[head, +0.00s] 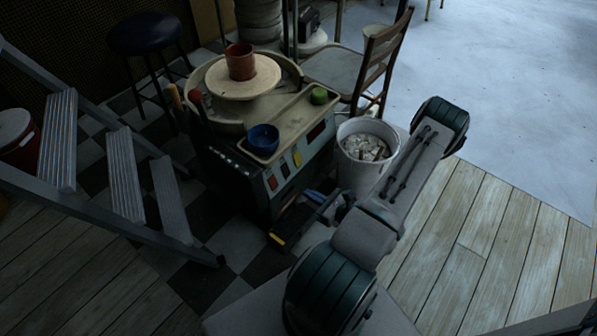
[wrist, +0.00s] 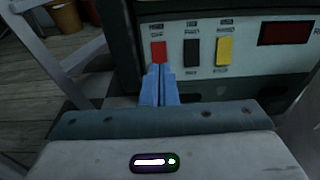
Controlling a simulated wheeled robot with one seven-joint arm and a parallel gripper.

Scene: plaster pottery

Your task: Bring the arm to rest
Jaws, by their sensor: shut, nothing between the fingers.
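My gripper (wrist: 158,68) shows blue fingers shut together and empty in the wrist view. The fingertips appear just below the red switch (wrist: 158,51) on the pottery wheel's front panel; I cannot tell whether they touch the panel. In the head view my gripper (head: 310,194) is low in front of the wheel cabinet (head: 240,176), partly hidden by my arm. My arm reaches across the right of the head view and bends down towards the cabinet.
A black switch (wrist: 192,52) and yellow switch (wrist: 225,50) sit beside the red one. The wheel tray holds a blue bowl (head: 263,138), and a green block (head: 319,96). A red-brown pot (head: 240,62) stands on the wheel head. A white bucket (head: 352,171) stands close to my arm. Steps (head: 127,176) stand left.

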